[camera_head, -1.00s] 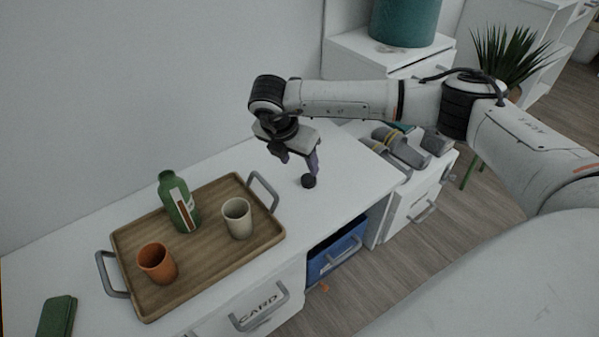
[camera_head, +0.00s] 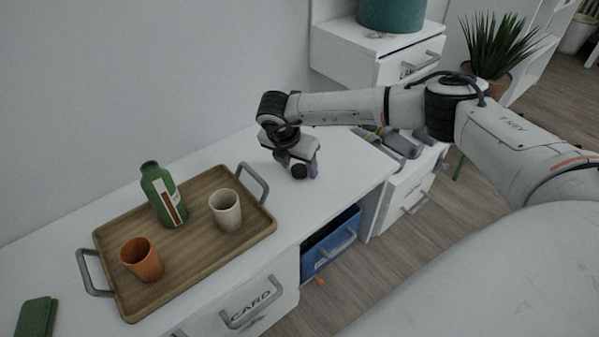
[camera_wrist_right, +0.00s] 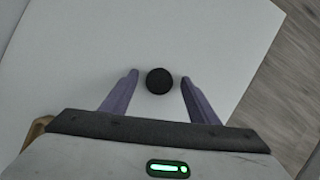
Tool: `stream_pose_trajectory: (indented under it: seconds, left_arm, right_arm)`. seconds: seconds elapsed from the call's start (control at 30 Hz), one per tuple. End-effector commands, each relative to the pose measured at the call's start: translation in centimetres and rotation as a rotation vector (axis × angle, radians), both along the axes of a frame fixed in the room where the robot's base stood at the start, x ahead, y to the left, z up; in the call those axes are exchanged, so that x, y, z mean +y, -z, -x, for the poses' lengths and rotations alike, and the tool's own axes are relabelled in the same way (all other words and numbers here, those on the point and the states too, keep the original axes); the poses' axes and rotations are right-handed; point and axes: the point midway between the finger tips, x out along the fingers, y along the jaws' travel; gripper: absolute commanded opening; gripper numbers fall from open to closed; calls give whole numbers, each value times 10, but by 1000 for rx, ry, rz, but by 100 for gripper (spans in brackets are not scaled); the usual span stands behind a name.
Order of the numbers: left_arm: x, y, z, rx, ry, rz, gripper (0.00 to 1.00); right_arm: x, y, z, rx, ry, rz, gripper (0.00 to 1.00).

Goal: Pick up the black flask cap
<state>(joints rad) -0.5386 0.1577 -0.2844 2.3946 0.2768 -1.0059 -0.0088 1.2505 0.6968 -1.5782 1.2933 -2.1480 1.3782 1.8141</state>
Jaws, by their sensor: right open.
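The black flask cap (camera_wrist_right: 159,81) sits on the white desk top and shows as a dark disc in the right wrist view. My right gripper (camera_wrist_right: 159,84) is open, with its two purple fingers on either side of the cap and a gap on each side. In the head view the cap (camera_head: 299,171) is a dark round spot at my right gripper (camera_head: 302,172), near the desk's right part. The green flask (camera_head: 164,195) stands without a visible cap on the wooden tray. My left gripper is not in view.
The wooden tray (camera_head: 133,303) with grey handles holds an orange cup (camera_head: 142,260) and a beige cup (camera_head: 226,210). A green case (camera_head: 36,317) lies at the left.

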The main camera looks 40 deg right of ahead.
Motion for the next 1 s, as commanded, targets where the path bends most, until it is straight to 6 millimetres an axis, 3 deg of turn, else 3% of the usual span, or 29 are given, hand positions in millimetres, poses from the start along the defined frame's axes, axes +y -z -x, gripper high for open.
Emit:
stream_pose_trajectory:
  seconds: [0.07, 0.3, 0.67, 0.87, 1.0]
  left_arm:
    - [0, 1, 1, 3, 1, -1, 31]
    - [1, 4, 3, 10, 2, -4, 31]
    - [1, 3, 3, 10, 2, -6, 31]
    - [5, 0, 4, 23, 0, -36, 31]
    - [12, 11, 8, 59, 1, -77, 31]
  right_arm:
    - [0, 0, 0, 0, -1, 0, 53]
    - [0, 0, 0, 0, 0, 0, 12]
    - [1, -3, 0, 0, 0, 0, 11]
    - [0, -34, -1, -3, 0, -1, 11]
    - [0, -63, -1, -3, 1, 0, 11]
